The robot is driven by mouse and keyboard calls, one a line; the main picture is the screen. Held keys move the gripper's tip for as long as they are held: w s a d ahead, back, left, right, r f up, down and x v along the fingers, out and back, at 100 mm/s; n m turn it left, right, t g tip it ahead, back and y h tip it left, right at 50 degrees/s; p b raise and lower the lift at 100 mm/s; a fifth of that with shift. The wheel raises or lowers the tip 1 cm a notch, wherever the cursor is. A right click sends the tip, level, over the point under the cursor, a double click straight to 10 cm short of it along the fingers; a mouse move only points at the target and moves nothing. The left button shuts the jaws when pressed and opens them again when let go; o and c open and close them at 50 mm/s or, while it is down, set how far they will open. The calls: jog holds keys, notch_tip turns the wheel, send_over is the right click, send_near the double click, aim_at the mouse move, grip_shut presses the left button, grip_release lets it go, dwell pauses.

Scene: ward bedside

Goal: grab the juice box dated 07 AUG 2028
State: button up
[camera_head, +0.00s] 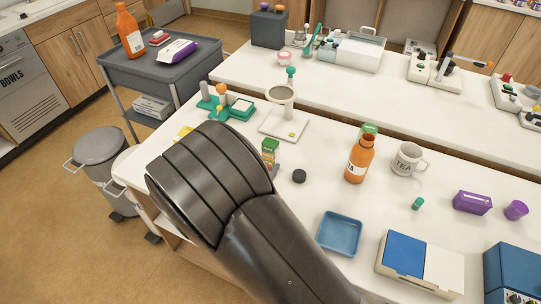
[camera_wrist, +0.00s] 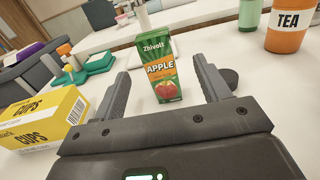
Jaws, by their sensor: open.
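A green and orange apple juice box (camera_wrist: 160,72) stands upright on the white table in the wrist view, with "APPLE" and a red apple on its front. No date is readable on it. In the head view only part of the juice box (camera_head: 269,150) shows past my arm. My gripper (camera_wrist: 165,85) is open, its two fingers on either side of the box's line in the wrist view. The box appears ahead of or between the fingertips; I cannot tell exactly which.
A yellow "CUPS" box (camera_wrist: 42,118) is close left of my gripper. A dark round puck (camera_head: 299,176) lies right of the juice box.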

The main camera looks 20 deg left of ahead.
aim_at(273, 146)
jog(key=w, duration=0.4)
jog(key=shift+w, duration=0.25)
jog(key=w, duration=0.5)
jog(key=shift+a+f, duration=0.15)
jog(key=shift+c, duration=0.6)
jog(key=c, duration=1.1)
